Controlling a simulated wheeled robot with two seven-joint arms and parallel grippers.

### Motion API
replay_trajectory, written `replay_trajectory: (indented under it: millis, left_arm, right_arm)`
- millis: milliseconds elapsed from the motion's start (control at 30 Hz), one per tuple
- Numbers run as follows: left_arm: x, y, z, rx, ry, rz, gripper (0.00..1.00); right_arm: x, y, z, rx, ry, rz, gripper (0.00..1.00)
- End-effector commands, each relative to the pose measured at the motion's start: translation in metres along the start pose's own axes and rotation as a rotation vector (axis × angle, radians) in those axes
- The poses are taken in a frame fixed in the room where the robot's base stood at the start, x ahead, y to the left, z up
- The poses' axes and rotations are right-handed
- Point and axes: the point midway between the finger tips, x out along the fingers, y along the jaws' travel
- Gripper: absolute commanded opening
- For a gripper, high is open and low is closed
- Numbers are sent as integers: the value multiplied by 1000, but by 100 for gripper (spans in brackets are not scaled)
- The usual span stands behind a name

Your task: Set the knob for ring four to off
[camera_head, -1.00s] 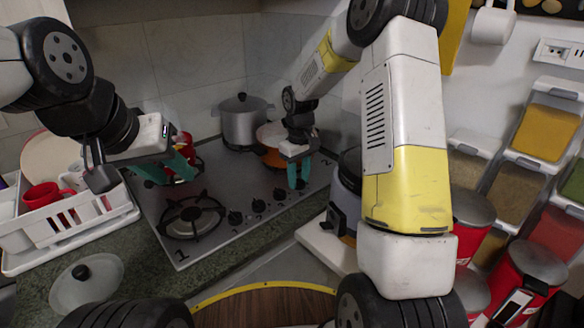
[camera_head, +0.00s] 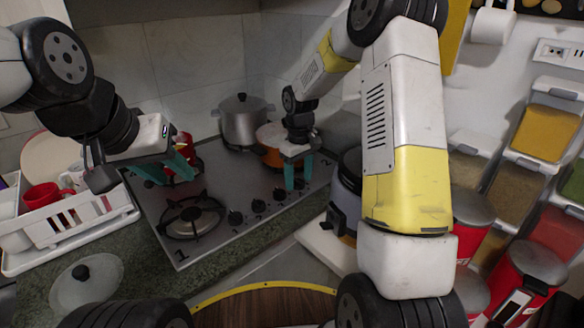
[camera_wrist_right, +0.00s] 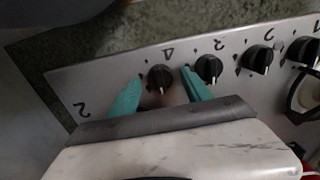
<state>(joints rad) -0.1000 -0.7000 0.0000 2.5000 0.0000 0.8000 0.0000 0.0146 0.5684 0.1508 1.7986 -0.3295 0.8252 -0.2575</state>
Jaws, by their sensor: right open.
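The hob (camera_head: 240,200) has a row of black knobs along its front edge. In the right wrist view, the knob by the printed 4 (camera_wrist_right: 160,77) is a black round knob with a light mark toward the bottom of the picture. My right gripper (camera_wrist_right: 161,76) is open, with one teal finger on each side of this knob, no clear contact visible. In the head view my right gripper (camera_head: 298,184) is over the hob's far right front, hiding that knob. My left gripper (camera_head: 172,178) is over the hob's left side, its teal fingers apart and empty.
Other knobs stand beside it, the nearest (camera_wrist_right: 209,67) close to one finger. A grey pot (camera_head: 243,125) and an orange pan (camera_head: 270,150) stand at the back. A dish rack (camera_head: 75,225) is at left. Red canisters (camera_head: 525,270) stand at right.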

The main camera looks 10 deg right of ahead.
Motion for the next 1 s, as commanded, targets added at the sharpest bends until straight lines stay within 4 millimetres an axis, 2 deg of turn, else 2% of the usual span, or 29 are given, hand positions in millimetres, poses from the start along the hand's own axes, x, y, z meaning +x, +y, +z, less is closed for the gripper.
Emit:
replay_trajectory:
  millis: [167,400,600,1000]
  left_arm:
    - [0,0,0,0,0,0,36]
    - [0,0,0,0,0,0,36]
    - [0,0,0,0,0,0,36]
    - [0,0,0,0,0,0,36]
  right_arm:
    - [-11,1,-1,0,3,2,57]
    - [-52,1,-1,1,3,2,57]
    - [-74,0,0,0,1,1,57]
    - [-79,0,0,1,2,1,57]
